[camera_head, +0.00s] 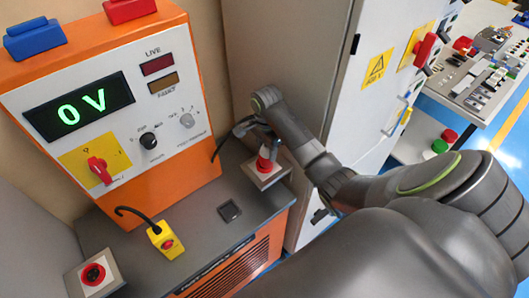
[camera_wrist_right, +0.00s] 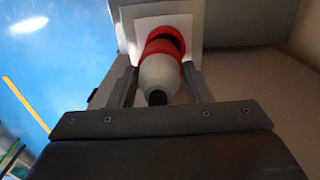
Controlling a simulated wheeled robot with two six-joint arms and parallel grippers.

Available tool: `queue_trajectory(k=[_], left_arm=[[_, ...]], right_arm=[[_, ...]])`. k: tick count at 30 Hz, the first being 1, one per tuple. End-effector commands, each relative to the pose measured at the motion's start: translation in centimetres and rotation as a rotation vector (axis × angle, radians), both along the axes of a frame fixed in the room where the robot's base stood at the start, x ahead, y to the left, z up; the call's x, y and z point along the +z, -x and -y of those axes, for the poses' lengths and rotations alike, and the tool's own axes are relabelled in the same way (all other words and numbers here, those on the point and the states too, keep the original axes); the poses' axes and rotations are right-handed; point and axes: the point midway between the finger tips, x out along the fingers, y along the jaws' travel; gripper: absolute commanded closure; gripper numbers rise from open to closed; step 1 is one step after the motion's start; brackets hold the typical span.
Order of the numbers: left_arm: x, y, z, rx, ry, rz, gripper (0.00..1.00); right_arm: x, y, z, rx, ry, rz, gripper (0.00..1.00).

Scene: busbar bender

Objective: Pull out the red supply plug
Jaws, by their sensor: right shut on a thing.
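The red supply plug (camera_head: 264,163) sits at a square pale socket plate (camera_head: 277,178) on the right end of the grey bench top. In the right wrist view the plug (camera_wrist_right: 160,68) has a pale grey body, a red collar and a dark tail. Its red end is at the white plate (camera_wrist_right: 187,25); I cannot tell how deep it sits. My right gripper (camera_head: 265,146) reaches over the plug. Its two fingers in the wrist view (camera_wrist_right: 160,85) stand on both sides of the pale body, shut on it. My left gripper is out of view.
An orange console with a "0 V" display (camera_head: 80,106) stands behind the bench. A yellow box with a cable (camera_head: 165,240) and a red button box (camera_head: 94,273) are at left. A grey cabinet (camera_head: 335,90) stands close to the right of the plug.

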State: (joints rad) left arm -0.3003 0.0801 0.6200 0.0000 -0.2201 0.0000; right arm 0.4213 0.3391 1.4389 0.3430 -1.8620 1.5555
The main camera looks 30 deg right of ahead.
Motion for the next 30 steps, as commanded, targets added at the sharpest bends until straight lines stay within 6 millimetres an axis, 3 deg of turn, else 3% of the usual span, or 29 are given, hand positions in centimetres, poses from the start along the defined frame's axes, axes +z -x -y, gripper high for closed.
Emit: queue_trajectory(k=[30], left_arm=[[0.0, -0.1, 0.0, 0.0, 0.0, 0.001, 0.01]], right_arm=[[2.1, -0.8, 0.0, 0.005, -0.002, 0.011, 0.83]])
